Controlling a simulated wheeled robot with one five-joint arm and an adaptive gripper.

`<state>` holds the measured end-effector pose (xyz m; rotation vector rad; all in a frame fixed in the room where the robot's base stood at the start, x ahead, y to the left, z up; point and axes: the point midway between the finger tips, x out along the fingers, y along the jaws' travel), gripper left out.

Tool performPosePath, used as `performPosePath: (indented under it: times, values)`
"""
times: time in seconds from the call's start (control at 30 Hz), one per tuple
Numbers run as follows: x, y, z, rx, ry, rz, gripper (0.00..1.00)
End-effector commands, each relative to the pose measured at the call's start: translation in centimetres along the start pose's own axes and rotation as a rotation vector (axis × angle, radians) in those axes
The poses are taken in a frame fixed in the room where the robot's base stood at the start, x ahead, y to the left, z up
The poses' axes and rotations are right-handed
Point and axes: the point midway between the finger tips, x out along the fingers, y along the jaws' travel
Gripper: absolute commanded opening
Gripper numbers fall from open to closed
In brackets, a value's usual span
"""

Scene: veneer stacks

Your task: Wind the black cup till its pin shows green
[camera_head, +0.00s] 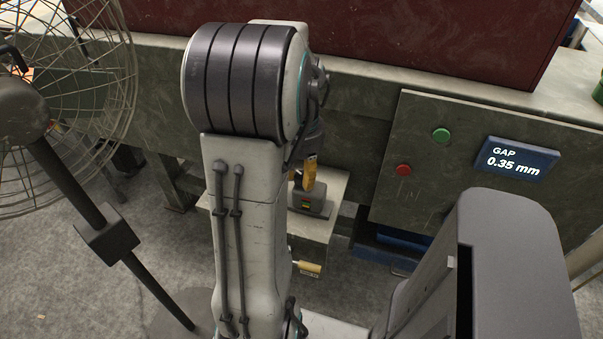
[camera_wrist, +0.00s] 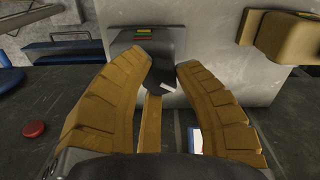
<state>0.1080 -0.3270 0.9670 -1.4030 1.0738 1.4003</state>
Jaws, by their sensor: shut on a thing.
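In the wrist view the two tan fingers of my gripper (camera_wrist: 166,68) are closed in on the black cup (camera_wrist: 178,80), which shows between their tips. A small white mark shows on its near side. Behind it stands a dark housing (camera_wrist: 124,44) with a red, yellow and green strip (camera_wrist: 143,34). In the head view a yellow finger of my gripper (camera_head: 309,174) reaches down to this housing (camera_head: 318,196); the strip (camera_head: 306,205) faces the camera. The cup is not distinct there. I cannot make out the pin or which colour it shows.
A grey panel (camera_head: 410,190) at right has a green button (camera_head: 441,135), a red button (camera_head: 403,170) and a display (camera_head: 515,161) reading GAP 0.35 mm. A yellow handle (camera_head: 306,268) sticks out below the housing. A caged fan (camera_head: 100,60) stands at left.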

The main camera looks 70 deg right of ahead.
Motion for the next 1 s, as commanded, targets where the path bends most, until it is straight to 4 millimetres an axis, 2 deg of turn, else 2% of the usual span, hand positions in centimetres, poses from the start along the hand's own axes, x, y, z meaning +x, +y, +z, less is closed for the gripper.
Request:
performPosePath:
  times: [0.1, 0.13, 0.4, 0.77, 1.0]
  values:
    - [0.2, 0.0, 0.1, -0.001, -0.004, -0.001, 0.0]
    - [0.2, 0.0, 0.1, -0.002, -0.004, -0.001, 0.32]
    - [0.1, 0.0, 0.1, -0.003, -0.003, 0.0, 0.56]
    - [-0.4, 0.0, 0.0, -0.003, 0.0, 0.0, 0.57]
    - [-3.6, 0.0, -0.1, -0.003, 0.005, 0.001, 0.57]
